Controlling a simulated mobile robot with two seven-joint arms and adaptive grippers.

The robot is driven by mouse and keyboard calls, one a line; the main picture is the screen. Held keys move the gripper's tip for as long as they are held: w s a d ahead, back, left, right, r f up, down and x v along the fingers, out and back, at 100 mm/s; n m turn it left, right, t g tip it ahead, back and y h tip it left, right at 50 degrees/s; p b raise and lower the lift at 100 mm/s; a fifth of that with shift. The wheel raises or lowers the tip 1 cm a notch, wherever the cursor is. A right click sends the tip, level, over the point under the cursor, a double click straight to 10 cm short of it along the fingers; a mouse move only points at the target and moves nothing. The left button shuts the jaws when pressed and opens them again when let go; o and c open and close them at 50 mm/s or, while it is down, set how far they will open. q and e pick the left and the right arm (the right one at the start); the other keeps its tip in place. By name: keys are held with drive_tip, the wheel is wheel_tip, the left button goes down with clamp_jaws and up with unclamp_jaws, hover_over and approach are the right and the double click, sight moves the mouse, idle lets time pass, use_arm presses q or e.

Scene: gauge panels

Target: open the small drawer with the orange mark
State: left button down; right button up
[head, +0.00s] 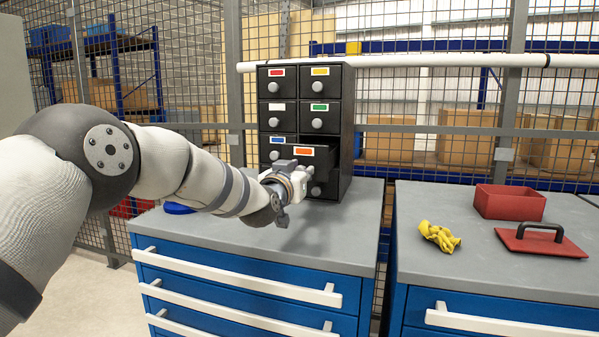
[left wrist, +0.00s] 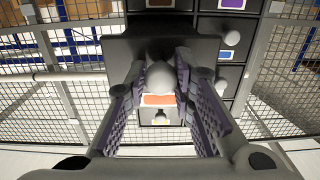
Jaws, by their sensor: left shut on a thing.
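The small drawer with the orange mark (head: 304,151) is in the dark cabinet's right column, third row down. It stands out from the cabinet front, with a dark gap above it. My left gripper (head: 282,190) is in front of it and hides its knob in the head view. In the left wrist view the picture is inverted: the grey knob (left wrist: 160,76) sits between the fingers of my left gripper (left wrist: 160,90), which is shut on it. The orange mark (left wrist: 158,99) shows just below the knob there. My right gripper is not in view.
The cabinet (head: 347,125) has other small drawers, marked red, yellow, white, green and blue, that look closed. It stands on a blue drawer bench (head: 330,245). A second bench to the right bears a yellow cloth (head: 438,236), a red box (head: 510,203) and a red lid (head: 541,243).

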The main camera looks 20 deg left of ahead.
use_arm(q)
drive_tip(key=shift+s, duration=0.1)
idle(0.3)
drive_tip(key=c, duration=1.3)
unclamp_jaws()
drive_tip(key=shift+c, duration=0.2)
drive_tip(key=s, duration=1.2)
drive_tip(key=shift+a, duration=0.25)
drive_tip(key=shift+f, duration=0.1)
